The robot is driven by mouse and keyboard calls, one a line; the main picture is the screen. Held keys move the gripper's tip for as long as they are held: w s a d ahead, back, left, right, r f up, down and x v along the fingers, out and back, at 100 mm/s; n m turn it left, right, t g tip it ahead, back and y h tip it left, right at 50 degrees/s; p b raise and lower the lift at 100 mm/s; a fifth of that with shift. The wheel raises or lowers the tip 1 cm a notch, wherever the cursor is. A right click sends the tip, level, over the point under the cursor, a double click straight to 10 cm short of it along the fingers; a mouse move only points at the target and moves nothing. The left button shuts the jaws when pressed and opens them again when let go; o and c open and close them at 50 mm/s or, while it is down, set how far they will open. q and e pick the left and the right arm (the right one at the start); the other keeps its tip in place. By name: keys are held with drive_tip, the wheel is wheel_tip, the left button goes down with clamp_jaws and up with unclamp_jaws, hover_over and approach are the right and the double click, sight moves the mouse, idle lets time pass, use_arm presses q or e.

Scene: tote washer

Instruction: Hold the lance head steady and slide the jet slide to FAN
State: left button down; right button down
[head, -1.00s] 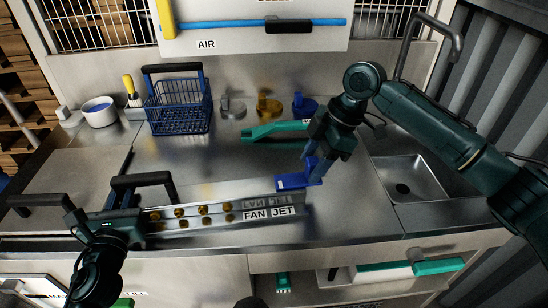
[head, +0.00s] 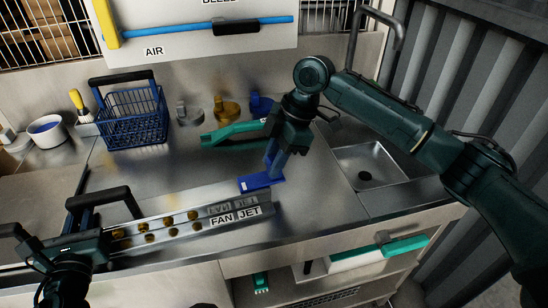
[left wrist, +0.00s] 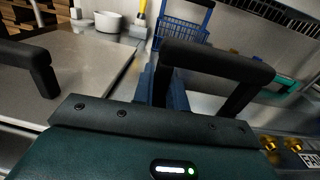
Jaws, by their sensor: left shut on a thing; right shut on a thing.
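The lance head (head: 190,231) is a long steel bar with several brass nozzles, lying along the front of the counter. It carries the labels FAN (head: 221,219) and JET (head: 249,211). My left gripper (head: 88,222) is shut on the black handle (head: 106,197) at its left end; the handle also shows in the left wrist view (left wrist: 215,60). The jet slide (head: 250,184) is a blue block with an upright tab, beside the JET label at the right end. My right gripper (head: 276,152) is shut on its tab from above.
A blue wire basket (head: 135,118), a white bowl (head: 47,131) and a brush (head: 79,104) stand at the back left. Grey, brass and blue knobs and a green tool (head: 232,132) lie behind the slide. A sink (head: 368,168) is at the right.

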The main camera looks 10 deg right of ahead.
sight(245, 182)
use_arm(q)
drive_tip(key=shift+s+d+f, duration=0.1)
drive_tip(key=shift+d+f, duration=0.05)
drive_tip(key=shift+f, duration=0.25)
use_arm(e)
drive_tip(key=a, duration=0.6)
drive_tip(key=shift+s+a, duration=0.3)
drive_tip(key=shift+s, duration=0.05)
drive_tip(key=c, duration=1.3)
unclamp_jaws()
drive_tip(key=shift+a, duration=0.1)
drive_tip(key=shift+o, duration=0.9)
drive_tip(key=shift+w, duration=0.1)
drive_tip(key=v, duration=1.2)
drive_tip(key=shift+d, duration=0.2)
use_arm(q)
drive_tip(key=shift+r+p, duration=0.35)
drive_tip(key=shift+r, duration=0.05)
use_arm(e)
drive_tip(key=shift+r, duration=0.35)
use_arm(q)
drive_tip(key=c, duration=1.3)
unclamp_jaws()
drive_tip(key=shift+r, duration=0.15)
drive_tip(key=shift+c, duration=0.2)
